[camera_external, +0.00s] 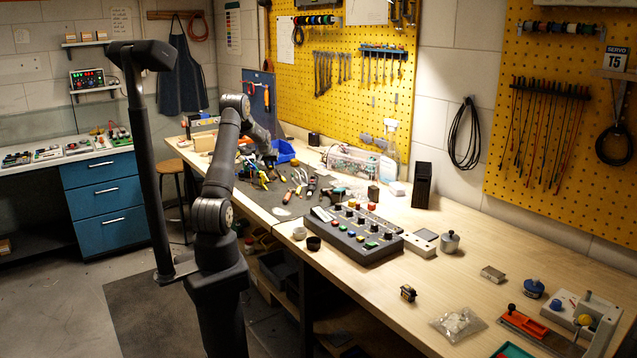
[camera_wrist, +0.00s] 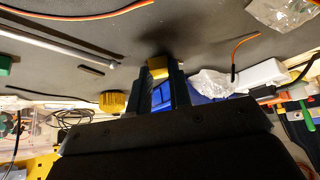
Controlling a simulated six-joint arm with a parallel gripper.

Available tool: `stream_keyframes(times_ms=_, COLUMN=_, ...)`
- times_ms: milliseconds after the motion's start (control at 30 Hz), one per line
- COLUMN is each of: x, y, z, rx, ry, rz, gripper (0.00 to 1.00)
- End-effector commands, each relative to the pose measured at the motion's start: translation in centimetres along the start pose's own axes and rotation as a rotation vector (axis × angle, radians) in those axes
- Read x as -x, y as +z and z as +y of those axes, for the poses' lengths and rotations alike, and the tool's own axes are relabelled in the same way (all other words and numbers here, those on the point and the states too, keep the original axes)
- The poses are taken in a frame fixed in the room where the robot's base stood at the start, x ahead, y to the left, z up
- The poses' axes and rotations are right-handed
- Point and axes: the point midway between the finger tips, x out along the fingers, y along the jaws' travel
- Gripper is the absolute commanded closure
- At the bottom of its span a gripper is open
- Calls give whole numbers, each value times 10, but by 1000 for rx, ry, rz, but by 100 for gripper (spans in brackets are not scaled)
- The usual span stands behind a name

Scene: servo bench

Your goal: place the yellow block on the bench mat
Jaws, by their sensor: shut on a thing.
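The yellow block (camera_wrist: 157,67) shows in the wrist view between the tips of my gripper (camera_wrist: 161,80), which is shut on it. The grey bench mat (camera_wrist: 200,35) fills the upper part of that view, behind the block. I cannot tell whether the block touches the mat. In the external view my gripper (camera_external: 269,158) is low over the far left part of the bench, by the dark mat (camera_external: 285,212). The block cannot be made out there.
A blue bin (camera_external: 281,151) stands just right of my gripper. Pliers and other hand tools (camera_external: 300,178) lie on the mat. A control box (camera_external: 355,232) stands nearer.

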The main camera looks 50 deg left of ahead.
Motion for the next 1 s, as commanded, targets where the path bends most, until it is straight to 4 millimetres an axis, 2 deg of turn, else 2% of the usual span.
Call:
stream_keyframes(times_ms=33, x=0, y=0, z=0, rx=0, ry=0, rz=0, gripper=76)
stream_keyframes(times_ms=100, x=0, y=0, z=0, rx=0, ry=0, rz=0, gripper=62)
stream_keyframes(times_ms=133, x=0, y=0, z=0, rx=0, ry=0, rz=0, gripper=60)
stream_keyframes(times_ms=400, x=0, y=0, z=0, rx=0, ry=0, rz=0, gripper=60)
stream_keyframes(times_ms=533, x=8, y=-2, z=0, rx=0, ry=0, rz=2, gripper=60)
stream_keyframes(times_ms=667, x=26, y=-3, z=0, rx=0, ry=0, rz=3, gripper=60)
stream_keyframes(times_ms=1000, x=90, y=-2, z=0, rx=0, ry=0, rz=3, gripper=60)
